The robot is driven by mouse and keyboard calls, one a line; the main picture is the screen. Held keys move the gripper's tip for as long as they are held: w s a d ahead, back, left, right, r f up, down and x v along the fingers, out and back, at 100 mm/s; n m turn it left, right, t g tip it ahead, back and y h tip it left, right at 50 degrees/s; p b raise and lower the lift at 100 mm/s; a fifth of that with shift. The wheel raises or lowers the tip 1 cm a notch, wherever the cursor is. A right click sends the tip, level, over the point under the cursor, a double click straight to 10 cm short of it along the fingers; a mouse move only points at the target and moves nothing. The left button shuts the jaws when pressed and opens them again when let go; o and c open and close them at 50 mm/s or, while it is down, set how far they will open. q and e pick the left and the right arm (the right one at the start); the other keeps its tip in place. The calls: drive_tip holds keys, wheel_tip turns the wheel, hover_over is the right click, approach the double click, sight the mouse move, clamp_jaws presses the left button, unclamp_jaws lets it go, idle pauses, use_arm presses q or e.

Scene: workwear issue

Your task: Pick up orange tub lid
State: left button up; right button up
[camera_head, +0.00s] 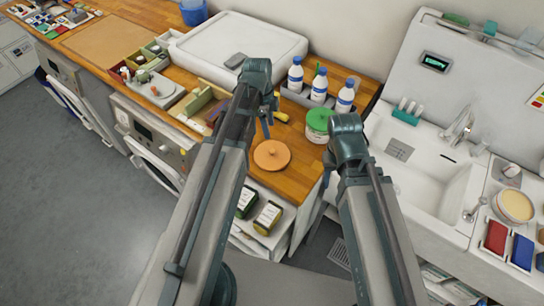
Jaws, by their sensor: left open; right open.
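The orange lid (271,155) is a round disc with a small knob on top. It lies on the wooden counter near its front edge, between my two arms. My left gripper (267,122) is open and empty, just behind the lid and apart from it as far as I can see. My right gripper (328,166) is open, to the right of the lid beside the counter's right end. Its arm partly hides its fingers.
A green-lidded tub (318,121) stands close behind my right gripper. White bottles with blue caps (319,86) stand in a grey tray behind. A sink (432,172) is at the right, with a round tub (513,206) beyond it.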

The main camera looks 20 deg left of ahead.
use_arm(q)
drive_tip(key=b, duration=0.6)
hover_over(272, 151)
wheel_tip(272, 151, down, 7)
drive_tip(key=shift+w+a, duration=0.15)
drive_tip(key=shift+f, duration=0.1)
wheel_tip(272, 151, down, 5)
drive_tip(key=b, duration=0.5)
drive_tip(key=shift+f, duration=0.1)
clamp_jaws()
